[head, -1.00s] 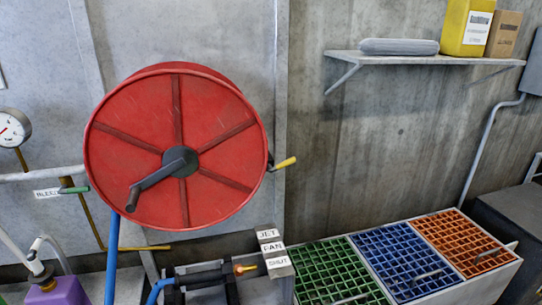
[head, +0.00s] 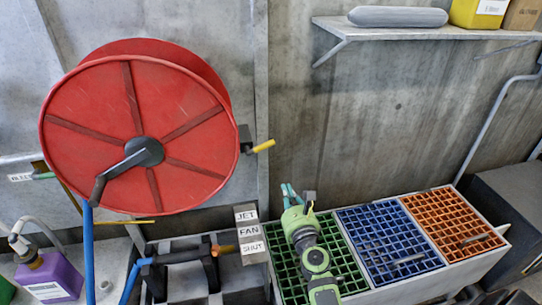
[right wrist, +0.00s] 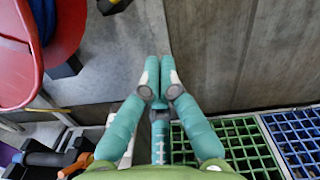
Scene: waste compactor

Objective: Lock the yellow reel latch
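The yellow reel latch (head: 264,146) is a small yellow handle on a dark bracket at the right side of the red hose reel (head: 125,150). Its handle points right and slightly up. In the right wrist view the latch (right wrist: 113,3) is cut off at the top edge, left of the fingers. My right gripper (head: 288,189) is below and right of the latch, apart from it, over the green grating. Its teal fingers (right wrist: 159,62) are together with nothing between them. My left gripper is not in view.
The stacked JET, FAN and SHUT labels (head: 248,230) stand below the latch, left of my right gripper. Green (head: 345,262), blue (head: 375,222) and orange (head: 440,205) gratings lie to the right. A shelf (head: 400,33) hangs above. The wall between is clear.

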